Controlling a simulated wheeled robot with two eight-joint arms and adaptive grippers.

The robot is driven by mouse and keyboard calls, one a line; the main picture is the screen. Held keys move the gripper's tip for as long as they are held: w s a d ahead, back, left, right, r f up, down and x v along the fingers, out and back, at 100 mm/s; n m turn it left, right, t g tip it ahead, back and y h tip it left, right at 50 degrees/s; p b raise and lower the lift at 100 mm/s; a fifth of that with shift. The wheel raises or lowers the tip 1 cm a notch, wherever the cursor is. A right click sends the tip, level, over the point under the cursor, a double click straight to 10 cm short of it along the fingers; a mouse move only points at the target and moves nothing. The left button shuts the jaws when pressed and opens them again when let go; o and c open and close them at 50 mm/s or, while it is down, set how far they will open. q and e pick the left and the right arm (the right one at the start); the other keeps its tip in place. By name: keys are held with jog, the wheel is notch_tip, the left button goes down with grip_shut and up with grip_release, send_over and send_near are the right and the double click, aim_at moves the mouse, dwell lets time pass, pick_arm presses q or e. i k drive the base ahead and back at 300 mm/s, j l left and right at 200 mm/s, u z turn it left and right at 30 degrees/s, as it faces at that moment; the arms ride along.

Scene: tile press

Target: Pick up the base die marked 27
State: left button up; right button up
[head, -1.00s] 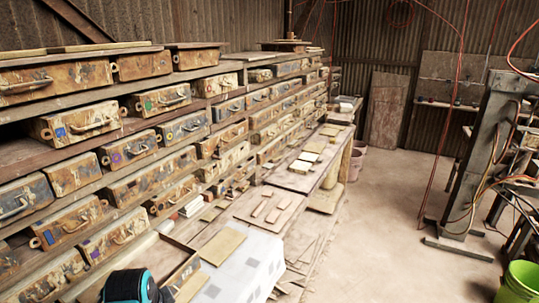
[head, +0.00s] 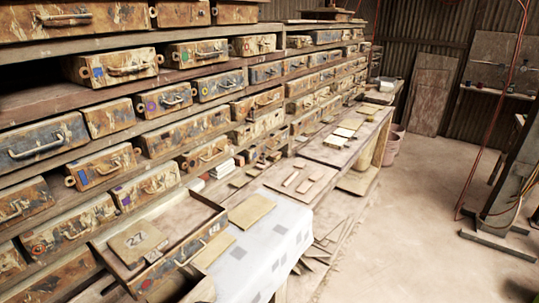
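The base die marked 27 (head: 137,240) is a flat tan piece with dark digits, lying in the open tray-like box (head: 197,236) at the lower left of the head view. It looks tilted or resting on the tray's left part; I cannot tell which. Neither of my grippers shows in the head view now, so their state is hidden.
Shelves (head: 60,103) of worn, rust-stained die boxes with handles fill the left side. A bench with a white patterned cloth (head: 262,243) and flat tan boards (head: 250,211) runs to the back.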

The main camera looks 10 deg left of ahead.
aim_at(348, 134)
jog(key=i+l+u, duration=0.1)
jog(key=i+l, duration=1.9)
jog(key=i, duration=0.15)
jog(key=l+u, duration=0.1)
jog(key=u, duration=0.35)
jog(key=i+l+u, duration=0.5)
jog(key=l, duration=0.2)
jog(key=l+u, duration=0.25)
jog(key=l, duration=0.15)
jog(key=i+l, duration=0.15)
jog(key=l, duration=0.25)
jog(key=i+l+u, duration=0.1)
jog(key=l, duration=0.35)
jog(key=i+l, duration=0.15)
jog(key=l, duration=0.25)
jog(key=i+l, duration=0.1)
jog(key=l, duration=0.35)
jog(key=i+l+u, duration=0.1)
jog(key=l, duration=0.35)
jog(key=i+l, duration=0.15)
jog(key=l, duration=0.25)
jog(key=i+l+u, duration=0.1)
jog(key=l, duration=0.35)
